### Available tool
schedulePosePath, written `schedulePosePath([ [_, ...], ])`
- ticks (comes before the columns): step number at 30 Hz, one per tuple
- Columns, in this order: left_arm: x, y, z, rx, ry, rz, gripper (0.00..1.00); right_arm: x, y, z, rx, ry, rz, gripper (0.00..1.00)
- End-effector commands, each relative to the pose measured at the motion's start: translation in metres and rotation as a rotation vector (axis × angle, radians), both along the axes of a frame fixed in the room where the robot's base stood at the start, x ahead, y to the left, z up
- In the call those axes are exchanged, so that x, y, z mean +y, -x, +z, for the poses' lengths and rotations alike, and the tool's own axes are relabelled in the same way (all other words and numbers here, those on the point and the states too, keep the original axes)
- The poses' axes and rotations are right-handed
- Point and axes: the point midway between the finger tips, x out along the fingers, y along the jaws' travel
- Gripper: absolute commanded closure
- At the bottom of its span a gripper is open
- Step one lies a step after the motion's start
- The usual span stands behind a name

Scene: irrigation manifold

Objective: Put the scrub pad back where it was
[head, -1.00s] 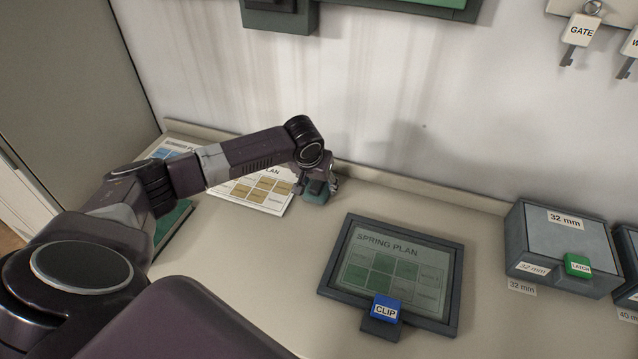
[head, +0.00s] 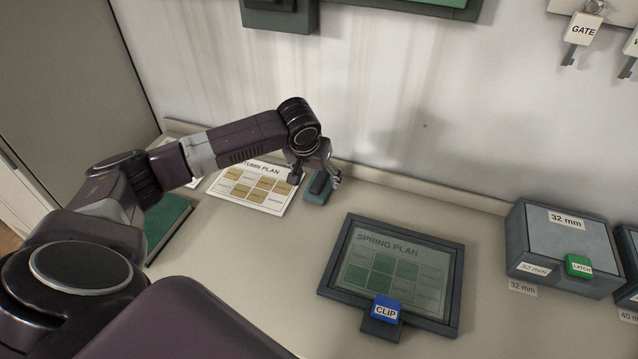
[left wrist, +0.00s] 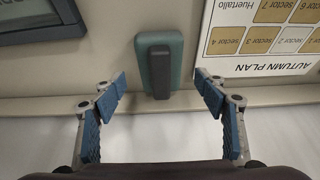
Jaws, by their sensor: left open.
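The scrub pad (head: 316,192), a teal block with a dark grip on top, lies flat on the counter near the back wall, just right of the Autumn Plan sheet. My left gripper (head: 316,179) is open above it, with its fingers apart on either side in the picture. In the left wrist view the scrub pad (left wrist: 177,50) lies ahead, between and beyond the open fingertips of my left gripper (left wrist: 160,84), with no contact visible. My right gripper is not in view.
The Autumn Plan sheet (head: 250,188) lies left of the pad. A framed Spring Plan (head: 393,270) with a blue clip (head: 386,310) lies to the right. A green book (head: 168,222) is at left. A 32 mm box (head: 560,235) stands at right. Bare counter lies between.

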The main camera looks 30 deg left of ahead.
Motion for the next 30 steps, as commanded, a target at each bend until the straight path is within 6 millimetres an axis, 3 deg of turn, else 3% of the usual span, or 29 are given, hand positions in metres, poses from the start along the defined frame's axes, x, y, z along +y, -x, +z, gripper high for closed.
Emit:
schedulePosePath([
  [6, -0.004, 0.016, 0.042, -0.004, 0.0, -0.001, 0.34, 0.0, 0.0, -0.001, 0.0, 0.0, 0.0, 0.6],
  [12, -0.006, 0.024, 0.061, -0.001, 0.001, 0.001, 0.34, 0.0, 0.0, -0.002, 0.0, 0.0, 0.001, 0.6],
  [30, -0.006, 0.025, 0.065, -0.001, 0.0, 0.001, 0.34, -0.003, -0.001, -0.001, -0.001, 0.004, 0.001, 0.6],
])
